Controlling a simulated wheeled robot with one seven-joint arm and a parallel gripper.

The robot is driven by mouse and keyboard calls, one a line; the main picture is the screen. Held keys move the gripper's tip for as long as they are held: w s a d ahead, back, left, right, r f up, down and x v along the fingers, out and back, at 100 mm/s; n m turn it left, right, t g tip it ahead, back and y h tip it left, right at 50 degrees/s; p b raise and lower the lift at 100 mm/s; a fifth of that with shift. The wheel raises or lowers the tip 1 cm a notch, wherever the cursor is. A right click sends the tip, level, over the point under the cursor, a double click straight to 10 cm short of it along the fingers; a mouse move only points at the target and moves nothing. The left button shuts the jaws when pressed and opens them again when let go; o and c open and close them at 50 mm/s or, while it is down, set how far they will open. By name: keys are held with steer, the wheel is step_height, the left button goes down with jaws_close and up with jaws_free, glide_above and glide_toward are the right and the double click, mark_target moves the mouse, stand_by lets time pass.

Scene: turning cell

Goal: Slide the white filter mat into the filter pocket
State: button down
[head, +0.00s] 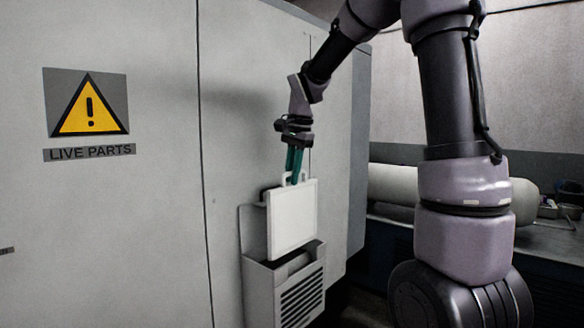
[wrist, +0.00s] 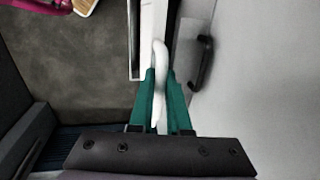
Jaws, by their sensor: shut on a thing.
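The white filter mat (head: 293,218) hangs upright in the head view, below my gripper (head: 294,163). My gripper's green fingers are shut on the mat's white loop handle (head: 296,179). In the wrist view the handle (wrist: 160,70) lies between the fingertips of my gripper (wrist: 160,85). The filter pocket (head: 298,299) is a grey box with a slotted front on the cabinet. Its dark open top shows just under the mat. The mat's lower edge is at the height of the pocket's mouth; I cannot tell whether it has entered.
The large grey cabinet (head: 150,220) stands right behind the mat and pocket. A dark bar handle (wrist: 201,62) sticks out from it, close beside my fingers in the wrist view. A yellow warning sign (head: 88,106) is on the cabinet's left. Bare floor (wrist: 75,70) shows left of the mat.

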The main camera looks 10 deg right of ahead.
mark_target(298, 201)
steer(key=shift+f, duration=9.05)
steer(key=c, duration=0.8)
jaws_free()
steer(key=r, duration=0.3)
steer(key=s+r, duration=0.1)
steer(key=r, duration=0.2)
steer(key=d+r, duration=0.1)
steer(key=r, duration=0.2)
steer(key=shift+s+r, duration=0.25)
steer(key=shift+r, duration=0.1)
steer(key=shift+s+d+r, duration=0.1)
steer(key=shift+r, duration=0.35)
